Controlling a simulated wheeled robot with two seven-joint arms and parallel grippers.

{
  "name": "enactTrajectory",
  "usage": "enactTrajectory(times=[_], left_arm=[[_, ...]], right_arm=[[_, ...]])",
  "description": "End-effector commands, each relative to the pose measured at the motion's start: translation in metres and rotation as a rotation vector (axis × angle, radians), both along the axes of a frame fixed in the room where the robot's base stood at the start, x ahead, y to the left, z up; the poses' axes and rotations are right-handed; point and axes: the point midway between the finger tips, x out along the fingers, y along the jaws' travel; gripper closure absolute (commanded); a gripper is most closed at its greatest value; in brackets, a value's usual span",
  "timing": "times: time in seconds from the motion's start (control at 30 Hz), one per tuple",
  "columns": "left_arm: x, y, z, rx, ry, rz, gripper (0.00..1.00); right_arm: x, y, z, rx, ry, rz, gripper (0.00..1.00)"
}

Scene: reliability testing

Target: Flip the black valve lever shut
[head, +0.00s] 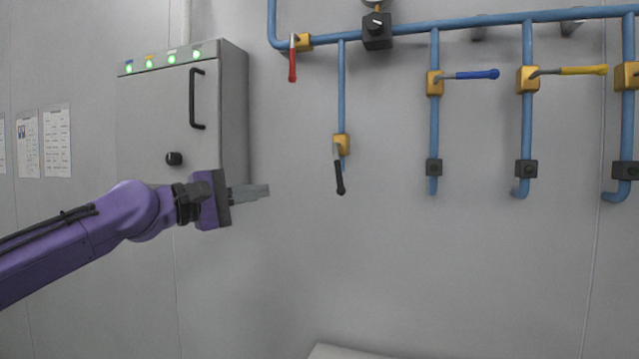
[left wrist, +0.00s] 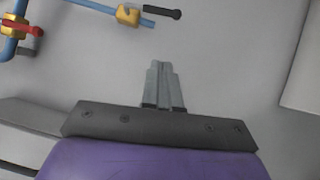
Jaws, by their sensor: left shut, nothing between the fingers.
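The black valve lever (head: 339,177) hangs down, slightly tilted, from a yellow valve body (head: 341,144) on a blue pipe in the head view. In the left wrist view the black lever (left wrist: 162,12) shows at the top, beyond the fingertips, attached to its yellow valve body (left wrist: 128,15). My left gripper (head: 268,190) is left of the lever in the head view, apart from it, pointing right. Its fingers (left wrist: 160,64) are together with nothing between them. My right gripper is not in view.
A grey cabinet (head: 150,120) with a black handle stands left, behind my left arm. A red lever (head: 292,62), a blue lever (head: 472,74) and a yellow lever (head: 584,70) sit on nearby pipes. The wall below the black lever is clear.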

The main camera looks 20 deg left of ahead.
Motion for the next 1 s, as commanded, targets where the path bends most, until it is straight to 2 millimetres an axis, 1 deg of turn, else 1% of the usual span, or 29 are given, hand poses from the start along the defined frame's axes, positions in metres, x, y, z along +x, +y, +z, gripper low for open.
enactTrajectory(times=[0.17, 0.37, 0.4, 0.7, 0.83, 1.0], left_arm=[[0.005, -0.005, -0.001, 0.002, 0.004, -0.003, 1.00], [0.024, -0.016, 0.003, 0.005, 0.002, 0.005, 1.00], [0.032, -0.022, 0.005, 0.004, 0.006, 0.004, 1.00], [0.085, -0.059, 0.010, 0.001, 0.005, 0.004, 1.00], [0.085, -0.081, 0.013, 0.003, 0.002, 0.003, 1.00], [0.087, -0.093, 0.014, 0.001, 0.002, 0.005, 1.00]], right_arm=[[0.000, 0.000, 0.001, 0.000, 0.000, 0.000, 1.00], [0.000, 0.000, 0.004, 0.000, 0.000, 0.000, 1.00], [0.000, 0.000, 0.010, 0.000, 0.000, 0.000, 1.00], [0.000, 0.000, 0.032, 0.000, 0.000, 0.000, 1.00], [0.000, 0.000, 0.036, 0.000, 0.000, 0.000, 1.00], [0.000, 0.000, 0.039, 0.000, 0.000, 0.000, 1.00]])
